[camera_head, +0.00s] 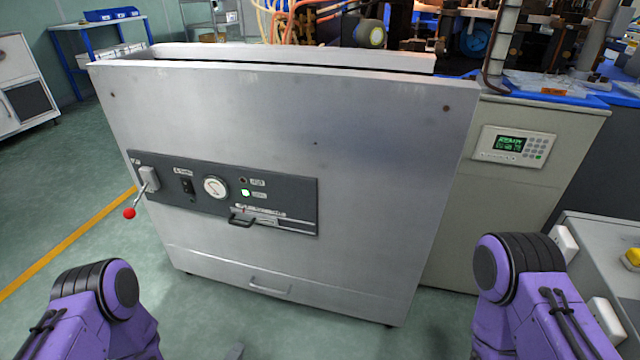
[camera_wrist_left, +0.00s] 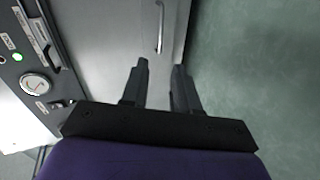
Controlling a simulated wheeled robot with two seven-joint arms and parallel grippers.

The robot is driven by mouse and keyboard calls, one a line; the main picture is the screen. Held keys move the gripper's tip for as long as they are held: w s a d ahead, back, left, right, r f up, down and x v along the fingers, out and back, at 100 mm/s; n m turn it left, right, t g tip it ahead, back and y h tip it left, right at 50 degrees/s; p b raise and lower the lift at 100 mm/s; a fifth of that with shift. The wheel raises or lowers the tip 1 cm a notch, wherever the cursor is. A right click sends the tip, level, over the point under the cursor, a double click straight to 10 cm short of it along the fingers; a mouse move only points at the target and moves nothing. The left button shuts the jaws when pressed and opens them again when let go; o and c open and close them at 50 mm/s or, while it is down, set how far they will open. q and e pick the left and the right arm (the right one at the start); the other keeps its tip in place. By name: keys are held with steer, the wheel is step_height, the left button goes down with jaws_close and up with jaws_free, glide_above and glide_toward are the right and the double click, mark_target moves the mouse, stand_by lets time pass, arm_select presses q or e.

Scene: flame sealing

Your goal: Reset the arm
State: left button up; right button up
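My left gripper (camera_wrist_left: 161,66) shows in the left wrist view with its two dark fingers apart and nothing between them. The purple links of both my arms show at the lower left and lower right of the head view. They are clear of the cabinet. My right gripper is out of view.
The cabinet's dark control panel (camera_head: 292,212) has a gauge (camera_head: 215,187), a lit white-green button (camera_head: 245,193) and a red-knobbed lever (camera_head: 130,212) at its left. A drawer handle (camera_head: 268,289) sits low. A grey box with a keypad display (camera_head: 512,146) stands right. Green floor is free at left.

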arm_select(q)
steer(key=s+a+f+m+g+y+b, duration=0.1)
steer(key=s+a+m+g+y, duration=0.3)
steer(key=s, duration=0.7)
steer(key=s+a+f+m+g+y, duration=0.1)
steer(key=s+a+m+g+y, duration=0.2)
steer(key=s+a+g, duration=0.5)
steer(key=s+d+f+h+b, duration=0.1)
steer(key=s+d+f+b, duration=0.2)
steer(key=f+b, duration=0.3)
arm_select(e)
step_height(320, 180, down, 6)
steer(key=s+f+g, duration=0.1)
arm_select(q)
step_height(320, 180, up, 38)
steer(key=w+t+p, duration=0.1)
steer(key=p, duration=3.7)
steer(key=shift+w+a+t+y+p, duration=0.2)
steer(key=shift+t+y+p, duration=0.1)
steer(key=shift+t+y, duration=0.1)
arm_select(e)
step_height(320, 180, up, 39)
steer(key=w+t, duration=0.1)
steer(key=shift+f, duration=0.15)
arm_select(q)
steer(key=shift+r, duration=0.1)
